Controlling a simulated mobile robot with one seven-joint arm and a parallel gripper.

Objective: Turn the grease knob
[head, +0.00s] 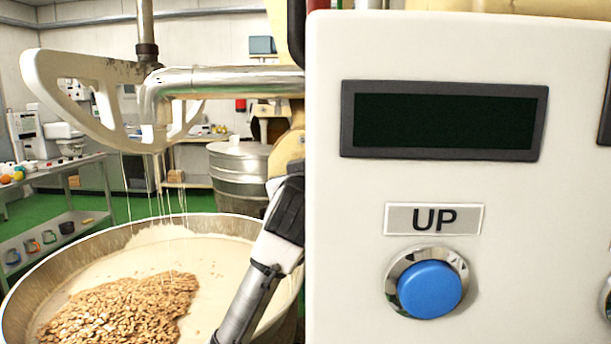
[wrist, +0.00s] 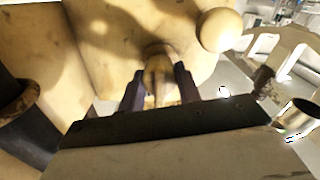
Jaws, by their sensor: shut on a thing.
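The grease knob (wrist: 158,66) shows in the wrist view as a small tan-brown piece on a cream machine housing (wrist: 110,45). My gripper (wrist: 158,84) is shut on it, with one dark finger on each side. The gripper body hides the lower part of the knob. In the head view my arm reaches up to the cream housing (head: 285,150) beside the kettle. The fingers and the knob cannot be made out there.
A control panel (head: 360,270) with a blue UP button (head: 430,290) fills the right of the head view. The wide kettle (head: 235,224) holds pale mass and nuts, under a raised, dripping paddle (head: 75,105). A round cream knob (wrist: 220,30) sits close to my gripper.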

